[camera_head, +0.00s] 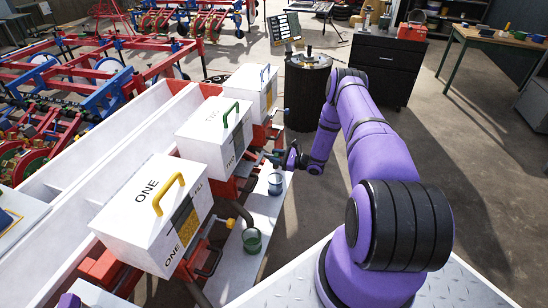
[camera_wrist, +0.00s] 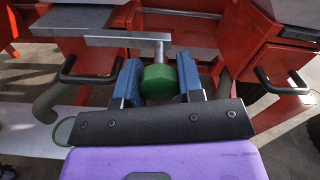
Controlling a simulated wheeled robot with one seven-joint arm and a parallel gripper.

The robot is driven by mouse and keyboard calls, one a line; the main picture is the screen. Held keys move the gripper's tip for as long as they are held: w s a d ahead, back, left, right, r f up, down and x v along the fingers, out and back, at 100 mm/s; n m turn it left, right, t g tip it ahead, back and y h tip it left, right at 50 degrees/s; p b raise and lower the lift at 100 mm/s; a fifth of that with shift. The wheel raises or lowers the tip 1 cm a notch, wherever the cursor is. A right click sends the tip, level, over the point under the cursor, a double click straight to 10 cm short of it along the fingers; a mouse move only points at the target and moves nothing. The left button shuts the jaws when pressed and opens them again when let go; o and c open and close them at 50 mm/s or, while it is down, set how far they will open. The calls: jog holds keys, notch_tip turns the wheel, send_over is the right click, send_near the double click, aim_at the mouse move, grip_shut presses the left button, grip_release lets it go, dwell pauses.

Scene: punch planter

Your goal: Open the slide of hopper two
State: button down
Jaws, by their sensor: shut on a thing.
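Hopper two (camera_head: 200,146) is the white box lettered TWO with a green handle, in the middle of the row in the head view. My gripper (camera_head: 279,158) is at its front, low down on the right side. In the wrist view my gripper (camera_wrist: 159,72) has its blue pads on either side of a green knob (camera_wrist: 158,84) and is shut on it. The knob sits on the end of a short metal stem that joins a flat grey slide plate (camera_wrist: 120,41). How far the slide stands out cannot be told.
Hopper one (camera_head: 140,215) stands nearer, with a yellow handle and a yellow knob (camera_head: 229,223). A third hopper (camera_head: 252,88) with a blue handle stands beyond. A green cup (camera_head: 252,240) and a blue cup (camera_head: 275,183) are on the white ledge. Black loop handles (camera_wrist: 88,68) flank my gripper.

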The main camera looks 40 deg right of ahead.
jog(key=c, duration=0.8)
grip_release()
jog(key=shift+s+d, duration=0.2)
jog(key=shift+o, duration=0.2)
jog(key=v, duration=1)
jog(key=shift+s+d, duration=0.3)
